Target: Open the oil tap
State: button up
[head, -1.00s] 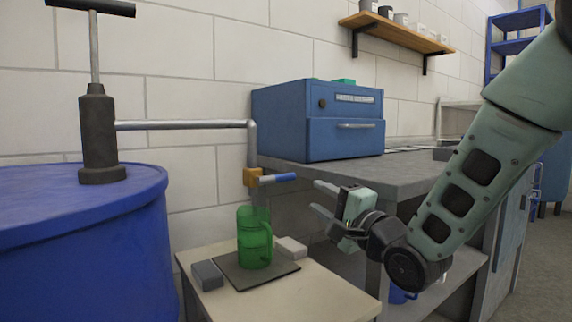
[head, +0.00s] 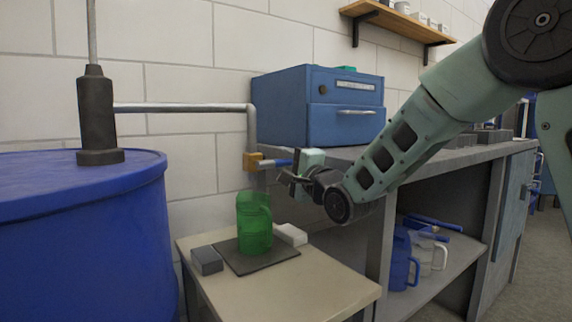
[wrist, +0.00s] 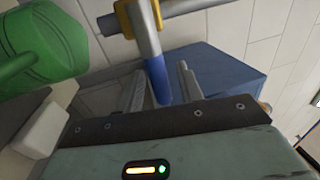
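The oil tap has an orange body (head: 252,161) at the lower end of a grey pipe, and a handle with a blue grip (head: 275,163) pointing right. In the wrist view, the blue grip (wrist: 158,80) reaches in between the two fingers of my gripper (wrist: 162,78). The fingers stand apart on either side of it, with a gap visible. In the head view, my gripper (head: 288,174) is at the handle's right end and partly hides it. A green mug (head: 254,224) stands on a dark mat below the tap; it also shows in the wrist view (wrist: 40,50).
A blue barrel (head: 80,240) with a pump stands at the left, joined to the tap by a pipe (head: 185,108). The small table (head: 310,285) holds a dark block (head: 206,261) and a white block (head: 291,235). A blue box (head: 318,105) sits on the workbench behind my gripper.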

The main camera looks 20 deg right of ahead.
grip_shut()
jog(key=shift+r, duration=0.1)
jog(key=n, duration=0.1)
jog(key=r+n+y+p, duration=0.1)
jog(key=n, duration=0.1)
jog(key=shift+r, duration=0.25)
jog(key=n, duration=0.1)
jog(key=r+n+p, duration=0.1)
jog(key=n, duration=0.1)
jog(key=a+r+n+g+y, duration=0.1)
jog(key=shift+s+n+p, duration=0.15)
jog(key=shift+n+p, duration=0.15)
jog(key=shift+p, duration=0.1)
jog(key=n, duration=0.1)
jog(key=r+n+p, duration=0.1)
jog(key=n, duration=0.1)
jog(key=shift+s+a+g, duration=0.15)
jog(key=shift+a+g, duration=0.15)
jog(key=shift+a, duration=0.05)
jog(key=shift+s+a+r+n+g+y+p, duration=0.1)
jog(key=shift+a+r+n+g+y+p, duration=0.15)
jog(key=shift+n, duration=0.6)
jog(key=shift+s+a+r+n+g+y+p, duration=0.1)
jog(key=shift+a+n+y+p, duration=0.2)
jog(key=shift+n, duration=0.55)
jog(key=shift+a, duration=0.1)
